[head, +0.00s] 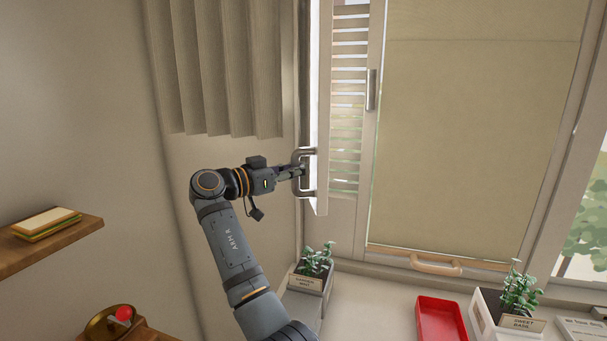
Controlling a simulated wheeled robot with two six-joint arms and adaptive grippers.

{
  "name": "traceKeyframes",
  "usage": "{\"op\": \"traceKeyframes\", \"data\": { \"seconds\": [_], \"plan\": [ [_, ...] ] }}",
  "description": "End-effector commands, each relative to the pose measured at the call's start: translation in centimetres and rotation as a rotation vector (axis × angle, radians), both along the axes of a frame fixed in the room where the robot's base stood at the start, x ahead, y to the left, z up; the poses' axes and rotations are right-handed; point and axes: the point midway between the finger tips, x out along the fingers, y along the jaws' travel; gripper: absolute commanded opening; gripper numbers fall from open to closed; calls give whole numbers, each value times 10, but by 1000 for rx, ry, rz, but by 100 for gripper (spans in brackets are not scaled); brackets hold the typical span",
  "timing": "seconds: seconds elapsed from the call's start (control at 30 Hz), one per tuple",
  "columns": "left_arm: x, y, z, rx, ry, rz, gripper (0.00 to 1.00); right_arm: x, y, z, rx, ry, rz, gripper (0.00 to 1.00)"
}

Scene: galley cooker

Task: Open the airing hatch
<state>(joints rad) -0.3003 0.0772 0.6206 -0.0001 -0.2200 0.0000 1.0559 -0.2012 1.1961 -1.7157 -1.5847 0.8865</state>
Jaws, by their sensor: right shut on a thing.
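The airing hatch (322,120) is a tall, narrow pale panel at the left of the window, seen nearly edge-on. It stands swung out from its frame, with louvre slats (348,100) showing to its right. A metal bar handle (306,192) sits on the hatch's left side. My right gripper (299,172) is shut on this handle, reaching it from the left. The fingertips are small and partly hidden by the handle. My left gripper is not in view.
A pleated curtain (215,65) hangs left of the hatch. A lowered blind (465,130) covers the window. Below stand potted herbs (316,262) (520,292) and a red tray (440,320). A shelf (50,245) with a sandwich (46,224) is at left.

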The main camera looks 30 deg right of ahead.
Motion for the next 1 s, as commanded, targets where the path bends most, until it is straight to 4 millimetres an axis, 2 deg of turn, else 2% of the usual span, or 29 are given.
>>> {"op": "traceKeyframes", "data": {
  "seconds": [0.03, 0.57, 0.6, 0.73, 1.0],
  "plan": [
    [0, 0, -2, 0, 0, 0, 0, 1, 3, -8, 10, 9, -1, 0],
    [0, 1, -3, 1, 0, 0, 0, 3, 5, -7, 12, 11, 0, 0],
    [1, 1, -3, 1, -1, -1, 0, 3, 5, -7, 12, 11, 0, 17],
    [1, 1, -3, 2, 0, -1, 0, 3, 5, -6, 9, 8, 0, 34],
    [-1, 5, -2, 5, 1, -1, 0, 2, 4, -3, 7, 4, -1, 34]
  ]
}}
